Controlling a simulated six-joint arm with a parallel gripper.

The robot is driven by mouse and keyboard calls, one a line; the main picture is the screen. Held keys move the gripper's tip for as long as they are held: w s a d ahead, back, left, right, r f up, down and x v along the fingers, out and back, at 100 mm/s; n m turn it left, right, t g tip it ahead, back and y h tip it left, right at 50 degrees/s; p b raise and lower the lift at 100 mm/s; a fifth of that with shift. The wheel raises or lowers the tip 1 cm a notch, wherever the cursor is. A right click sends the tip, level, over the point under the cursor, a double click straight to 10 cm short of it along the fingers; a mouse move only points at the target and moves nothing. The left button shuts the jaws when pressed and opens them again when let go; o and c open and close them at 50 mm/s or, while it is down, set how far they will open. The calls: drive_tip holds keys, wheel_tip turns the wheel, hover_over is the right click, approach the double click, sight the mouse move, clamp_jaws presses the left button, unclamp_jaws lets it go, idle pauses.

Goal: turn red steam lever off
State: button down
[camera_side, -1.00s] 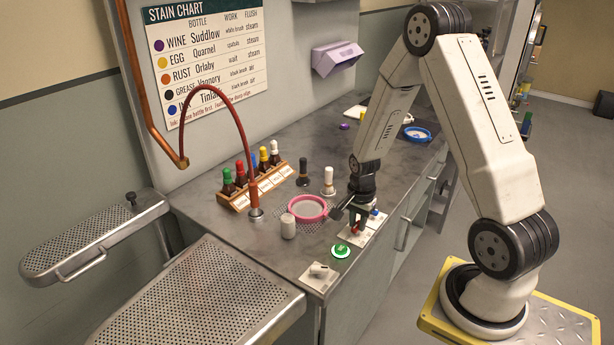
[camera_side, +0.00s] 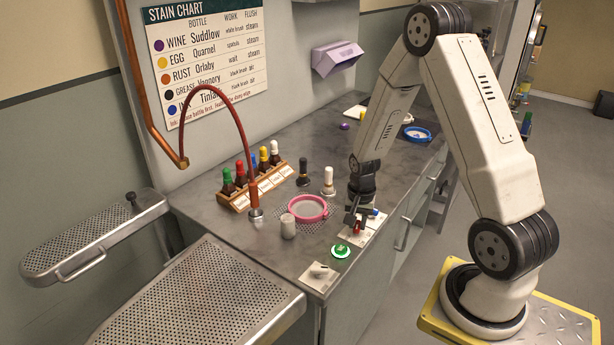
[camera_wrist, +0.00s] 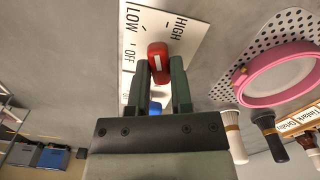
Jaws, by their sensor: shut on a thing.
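The red steam lever (camera_wrist: 158,60) sits on a white plate (camera_wrist: 190,14) marked LOW, OFF and HIGH in the wrist view. My gripper (camera_wrist: 160,66) has its two dark fingers on either side of the lever and is shut on it. In the side view the lever (camera_side: 357,228) shows just below my gripper (camera_side: 356,219), at the front edge of the counter. I cannot tell for sure which mark the lever points at.
A blue lever (camera_side: 374,212) stands close behind the red one. A green button (camera_side: 341,250) and a pale switch (camera_side: 319,269) lie nearer the front corner.

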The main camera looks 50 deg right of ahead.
sight(357, 225)
drive_tip(key=n, duration=1.3)
drive_tip(key=shift+n, duration=0.4)
drive_tip(key=c, duration=0.5)
unclamp_jaws()
drive_tip(key=shift+r, duration=0.15)
drive_tip(key=shift+r, duration=3.8)
